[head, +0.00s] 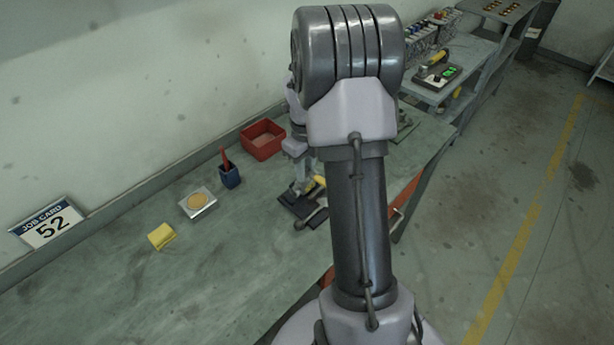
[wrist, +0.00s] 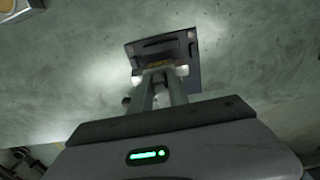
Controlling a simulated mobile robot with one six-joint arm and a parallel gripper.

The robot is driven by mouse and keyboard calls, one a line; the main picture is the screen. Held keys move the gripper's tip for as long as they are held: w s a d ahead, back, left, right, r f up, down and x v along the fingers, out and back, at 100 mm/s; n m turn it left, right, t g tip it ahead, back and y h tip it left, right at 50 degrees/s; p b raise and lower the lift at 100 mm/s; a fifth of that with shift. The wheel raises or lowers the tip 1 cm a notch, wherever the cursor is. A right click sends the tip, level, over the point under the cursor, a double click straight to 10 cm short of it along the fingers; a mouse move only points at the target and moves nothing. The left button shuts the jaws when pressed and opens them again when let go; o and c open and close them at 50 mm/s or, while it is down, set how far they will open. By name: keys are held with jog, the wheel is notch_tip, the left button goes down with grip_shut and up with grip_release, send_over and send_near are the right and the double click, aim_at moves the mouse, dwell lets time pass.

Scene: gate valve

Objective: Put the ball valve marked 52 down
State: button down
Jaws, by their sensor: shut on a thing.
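A dark square plate (head: 290,199) lies on the bench under the gripper. It also shows beyond the fingertips in the wrist view (wrist: 184,41). I cannot tell whether the valve touches the plate.
The bench (head: 200,285) is clear at the front left. A red bin (head: 262,140), a blue cup (head: 230,177) with a red item, a pale block with a tan disc (head: 197,202) and a yellow cloth (head: 161,236) stand left of the gripper. Shelving holds several items at the back right.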

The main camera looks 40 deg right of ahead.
aim_at(307, 176)
jog(key=shift+w+d, duration=0.2)
jog(key=shift+d, duration=0.2)
notch_tip(307, 176, down, 4)
jog(key=shift+d+r+b, duration=0.1)
jog(key=shift+b, duration=0.65)
jog(key=shift+r, duration=0.1)
jog(key=c, duration=1.3)
grip_release()
jog(key=shift+o, duration=0.2)
